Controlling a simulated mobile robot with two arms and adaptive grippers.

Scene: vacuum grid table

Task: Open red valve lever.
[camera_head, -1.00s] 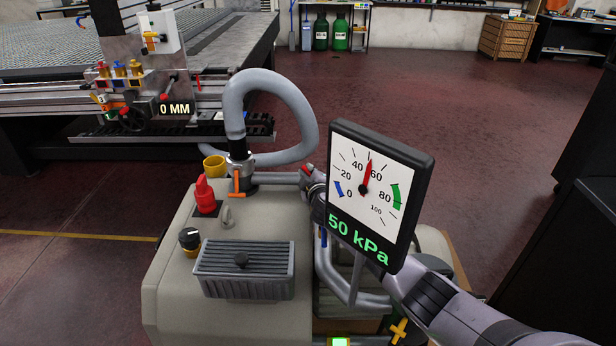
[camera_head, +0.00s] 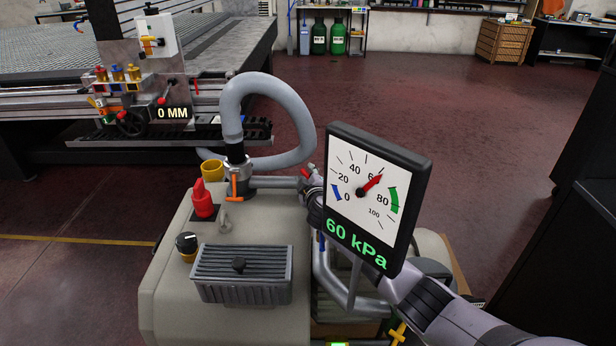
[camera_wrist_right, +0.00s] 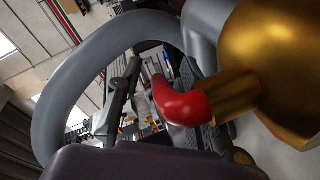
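The red valve lever (camera_wrist_right: 182,103) shows large in the right wrist view, beside a brass-coloured fitting (camera_wrist_right: 238,95). In the head view a small red part (camera_head: 305,172), seemingly this lever, shows just left of the gauge. My right gripper is at that spot, largely hidden behind the gauge. A dark finger (camera_wrist_right: 122,98) shows left of the lever in the wrist view. Whether the fingers touch or close on the lever cannot be told. The gauge (camera_head: 367,195) reads 60 kPa, its needle short of the green band. My left gripper is not in view.
The beige pump unit (camera_head: 225,318) carries a red knob (camera_head: 203,202), a black knob (camera_head: 187,243), a ribbed grey box (camera_head: 242,275) and an orange handle (camera_head: 234,188). A grey hose (camera_head: 290,98) loops above. The grid table (camera_head: 215,45) stands behind, left. Open floor lies behind, right.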

